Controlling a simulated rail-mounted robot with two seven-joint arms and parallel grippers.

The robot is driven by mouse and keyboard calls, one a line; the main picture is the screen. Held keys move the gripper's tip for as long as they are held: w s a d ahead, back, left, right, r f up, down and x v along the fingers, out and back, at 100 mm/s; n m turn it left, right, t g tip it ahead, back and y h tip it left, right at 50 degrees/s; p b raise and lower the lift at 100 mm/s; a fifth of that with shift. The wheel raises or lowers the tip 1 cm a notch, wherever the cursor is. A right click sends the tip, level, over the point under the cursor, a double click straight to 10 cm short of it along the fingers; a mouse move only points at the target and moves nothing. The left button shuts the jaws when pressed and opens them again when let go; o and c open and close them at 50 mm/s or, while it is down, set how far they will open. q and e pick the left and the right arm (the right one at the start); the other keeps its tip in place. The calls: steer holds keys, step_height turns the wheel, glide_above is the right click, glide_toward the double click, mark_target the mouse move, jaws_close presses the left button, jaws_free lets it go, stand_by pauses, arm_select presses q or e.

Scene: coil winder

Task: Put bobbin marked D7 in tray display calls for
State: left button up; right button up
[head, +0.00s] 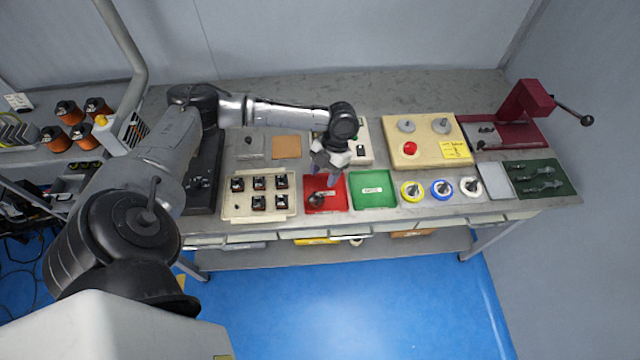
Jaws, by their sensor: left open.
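A beige rack (230,211) holds several dark bobbins with copper windings; their markings are too small to read, so I cannot tell which is D7. A red tray (341,201) stands just right of the rack, and a green tray (372,202) stands beside it. A dark bobbin (317,200) lies in the red tray. My left gripper (322,180) is open, pointing down over the back of the red tray, apart from the bobbin. A pale device (361,143) behind my left gripper is partly hidden; no display text is readable. My right gripper is not in view.
A yellow board (420,157) with grey knobs and a red button stands behind several ringed spools (442,189). A dark red hand-crank winder (525,100) is at the right. Larger orange coils (70,113) stand on the left bench. Blue floor in front is clear.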

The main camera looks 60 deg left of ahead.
arm_select(q)
steer(key=s+d+f+n+t, duration=0.1)
steer(key=s+d+f+n, duration=0.25)
steer(key=d, duration=0.35)
steer(key=s+d+f+n+t+h, duration=0.15)
steer(key=d+n, duration=0.25)
steer(key=d, duration=0.4)
steer(key=s+d+f+n+t+y, duration=0.1)
steer(key=s+d+f+n+t, duration=0.2)
steer(key=d, duration=0.4)
steer(key=s+r+n+t+y, duration=0.1)
steer(key=s+n, duration=0.3)
steer(key=n, duration=0.5)
steer(key=s+a+r+n+t+y, duration=0.1)
steer(key=s+n, duration=0.4)
steer(key=n, duration=0.5)
steer(key=shift+r, duration=0.65)
steer(key=shift+a, duration=0.15)
